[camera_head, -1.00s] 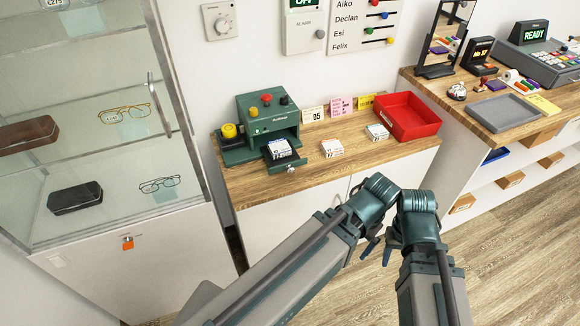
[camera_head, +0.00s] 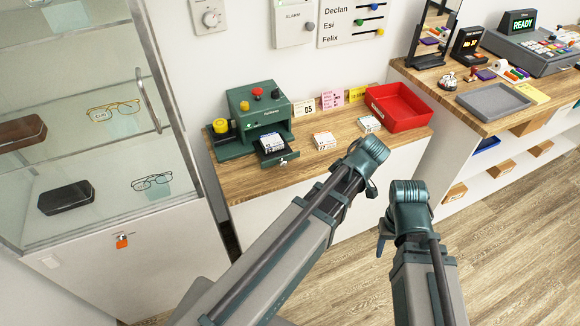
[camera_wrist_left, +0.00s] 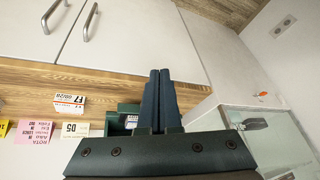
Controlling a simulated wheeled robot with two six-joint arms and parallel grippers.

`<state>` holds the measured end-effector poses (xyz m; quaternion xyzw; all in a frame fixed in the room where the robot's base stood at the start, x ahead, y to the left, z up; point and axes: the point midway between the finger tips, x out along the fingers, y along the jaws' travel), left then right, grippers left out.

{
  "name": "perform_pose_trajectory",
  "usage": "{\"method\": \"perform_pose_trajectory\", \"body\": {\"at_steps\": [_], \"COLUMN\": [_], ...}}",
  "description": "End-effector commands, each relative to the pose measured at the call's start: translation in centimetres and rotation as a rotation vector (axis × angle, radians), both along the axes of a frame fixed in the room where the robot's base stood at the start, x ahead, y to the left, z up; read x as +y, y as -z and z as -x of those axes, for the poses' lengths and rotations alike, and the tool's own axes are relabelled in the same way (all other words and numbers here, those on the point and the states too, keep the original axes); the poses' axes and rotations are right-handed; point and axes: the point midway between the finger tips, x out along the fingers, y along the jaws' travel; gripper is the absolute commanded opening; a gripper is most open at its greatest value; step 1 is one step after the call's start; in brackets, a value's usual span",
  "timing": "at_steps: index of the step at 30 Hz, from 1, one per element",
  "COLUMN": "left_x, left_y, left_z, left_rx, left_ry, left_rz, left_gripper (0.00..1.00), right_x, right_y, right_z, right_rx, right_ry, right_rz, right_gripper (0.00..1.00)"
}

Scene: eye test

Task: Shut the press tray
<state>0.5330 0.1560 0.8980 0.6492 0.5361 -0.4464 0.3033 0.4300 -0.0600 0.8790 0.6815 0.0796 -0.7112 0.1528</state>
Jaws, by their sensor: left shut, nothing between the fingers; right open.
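The green press (camera_head: 258,112) stands at the left end of the wooden counter. Its tray (camera_head: 281,154) is pulled out at the front, with a small knob (camera_head: 283,162) and a white labelled box (camera_head: 271,142) in it. In the left wrist view, part of the green press (camera_wrist_left: 128,107) shows beside the fingers. My left gripper (camera_wrist_left: 160,75) is shut and empty; in the head view its wrist mostly hides it, at the counter's front edge, right of the tray and apart from it. My right gripper (camera_head: 381,244) is open, low in front of the cabinet, its fingers partly hidden.
Two small white boxes (camera_head: 324,141) (camera_head: 369,124) and a red bin (camera_head: 398,105) stand right of the press. A yellow knobbed part (camera_head: 221,127) sits at its left. A glass display case (camera_head: 95,120) borders the counter's left side. Bare counter lies before the tray.

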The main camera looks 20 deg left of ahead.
Motion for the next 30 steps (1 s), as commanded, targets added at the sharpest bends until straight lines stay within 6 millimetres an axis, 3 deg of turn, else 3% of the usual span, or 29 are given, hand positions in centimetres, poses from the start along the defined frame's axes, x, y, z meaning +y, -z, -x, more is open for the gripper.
{"method": "perform_pose_trajectory", "body": {"at_steps": [1,6,12,23,30], "left_x": [0.9,3.6,5.7,6.6,8.3], "left_y": [-0.2,-1.1,-1.9,-1.9,0.8], "left_z": [-1.2,-3.4,-4.9,-5.3,-5.3], "left_rx": [-0.058,-0.268,-0.450,-0.521,-0.521], "left_ry": [-0.121,-0.498,-0.778,-0.878,-0.879], "left_rz": [-0.024,-0.098,-0.150,-0.165,-0.165], "left_gripper": [0.00,0.00,0.00,0.00,0.00], "right_x": [0.0,0.0,0.0,0.0,0.0], "right_y": [0.0,0.1,0.1,0.4,3.2], "right_z": [0.0,0.0,0.0,0.0,0.0], "right_rx": [0.000,0.000,0.000,0.000,0.000], "right_ry": [0.000,0.000,0.000,0.000,0.000], "right_rz": [0.000,0.000,0.000,0.000,0.000], "right_gripper": [0.50,0.50,0.50,0.50,0.50]}}
